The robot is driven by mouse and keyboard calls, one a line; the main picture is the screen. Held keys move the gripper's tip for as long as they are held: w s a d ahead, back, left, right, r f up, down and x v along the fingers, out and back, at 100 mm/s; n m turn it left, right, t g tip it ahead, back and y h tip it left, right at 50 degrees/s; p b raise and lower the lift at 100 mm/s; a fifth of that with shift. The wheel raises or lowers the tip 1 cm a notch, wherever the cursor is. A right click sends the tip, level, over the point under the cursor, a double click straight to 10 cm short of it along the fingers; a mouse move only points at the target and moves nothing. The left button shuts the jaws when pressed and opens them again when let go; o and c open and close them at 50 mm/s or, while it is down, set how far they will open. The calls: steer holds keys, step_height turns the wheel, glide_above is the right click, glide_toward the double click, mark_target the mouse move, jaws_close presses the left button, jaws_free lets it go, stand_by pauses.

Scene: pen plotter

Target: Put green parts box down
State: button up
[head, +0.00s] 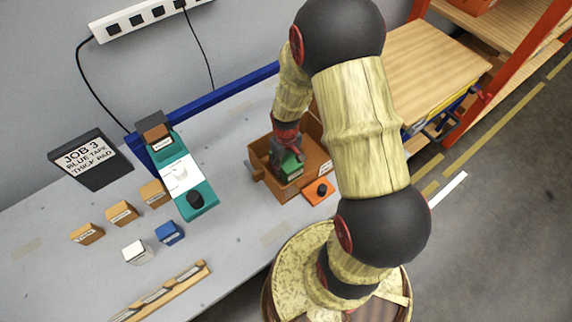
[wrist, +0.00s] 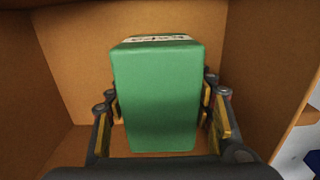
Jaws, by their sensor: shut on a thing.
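The green parts box (wrist: 157,100) is in my gripper (wrist: 162,125), between its two fingers, in the wrist view. It has a white label with dark lettering along its top edge. In the head view the green box (head: 291,166) and my gripper (head: 283,155) are inside an open brown bin (head: 318,160). The bin's walls surround the box in the wrist view. I cannot tell whether the box touches the bin floor.
A teal plotter (head: 190,200) stands left of the bin, with a dark job sign (head: 90,158) beyond it. Several orange boxes (head: 121,212), a white box (head: 137,252) and a blue box (head: 169,233) stand on the grey table. An orange pad with a black knob (head: 319,191) sits beside the bin.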

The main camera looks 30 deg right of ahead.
steer(key=shift+f, duration=0.2)
steer(key=o, duration=1.4)
steer(key=shift+r, duration=0.15)
step_height(320, 180, up, 12)
steer(key=p, duration=0.3)
steer(key=shift+r, duration=0.15)
steer(key=s+a+r+t, duration=0.2)
steer(key=a+r, duration=0.2)
steer(key=r, duration=0.7)
steer(key=s+a+r+t, duration=0.2)
steer(key=s+a+r, duration=0.15)
steer(key=r, duration=0.65)
steer(key=shift+t, duration=0.8)
steer(key=s+a+r, duration=0.1)
steer(key=s+r, duration=0.1)
steer(key=s+a+r, duration=0.1)
steer(key=s+r, duration=0.1)
steer(key=s+a+r, duration=0.1)
steer(key=s+r, duration=0.1)
steer(key=shift+s+a+r, duration=0.35)
steer(key=shift+a+r, duration=0.05)
